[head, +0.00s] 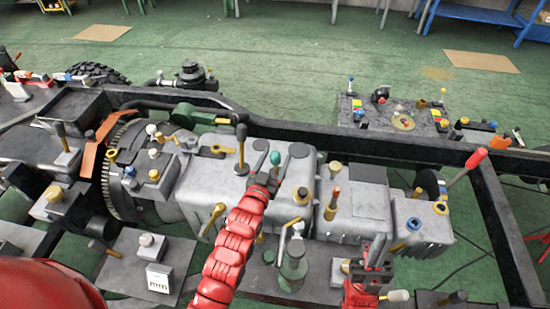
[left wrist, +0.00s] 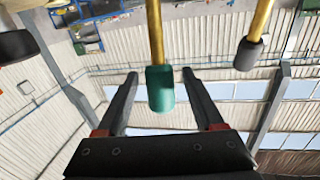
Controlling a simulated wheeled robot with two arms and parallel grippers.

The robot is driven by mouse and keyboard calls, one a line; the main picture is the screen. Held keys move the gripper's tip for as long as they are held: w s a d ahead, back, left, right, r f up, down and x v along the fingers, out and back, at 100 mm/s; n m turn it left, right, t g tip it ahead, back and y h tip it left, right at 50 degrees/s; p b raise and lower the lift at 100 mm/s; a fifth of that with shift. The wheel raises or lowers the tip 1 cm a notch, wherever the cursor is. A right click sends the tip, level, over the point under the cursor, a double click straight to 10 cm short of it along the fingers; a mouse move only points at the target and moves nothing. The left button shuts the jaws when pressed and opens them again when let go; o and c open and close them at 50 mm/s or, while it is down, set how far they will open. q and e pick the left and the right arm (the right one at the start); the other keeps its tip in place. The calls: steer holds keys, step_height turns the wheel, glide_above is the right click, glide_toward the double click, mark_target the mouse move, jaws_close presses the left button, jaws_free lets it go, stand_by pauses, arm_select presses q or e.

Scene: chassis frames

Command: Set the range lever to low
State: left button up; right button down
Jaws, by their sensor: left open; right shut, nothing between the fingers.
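A lever with a green knob (head: 275,158) rises from the grey gearbox housing (head: 225,165). A lever with a black knob (head: 241,133) stands to its left in the head view. No label shows which is the range lever. My left gripper (head: 266,176) is open at the green knob. In the left wrist view the green knob (left wrist: 160,92) appears between the spread fingers of the left gripper (left wrist: 162,82), with visible gaps on both sides. The black knob (left wrist: 248,54) is outside the fingers, to the right. My right gripper (head: 376,250) is shut and empty at the lower right.
A dark chassis rail (head: 350,150) runs behind the gearbox. A red-handled lever (head: 475,159) stands at the right. Green floor beyond is mostly clear.

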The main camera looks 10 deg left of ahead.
arm_select(q)
jaws_close()
steer(key=shift+r, duration=0.1)
stand_by(1.2)
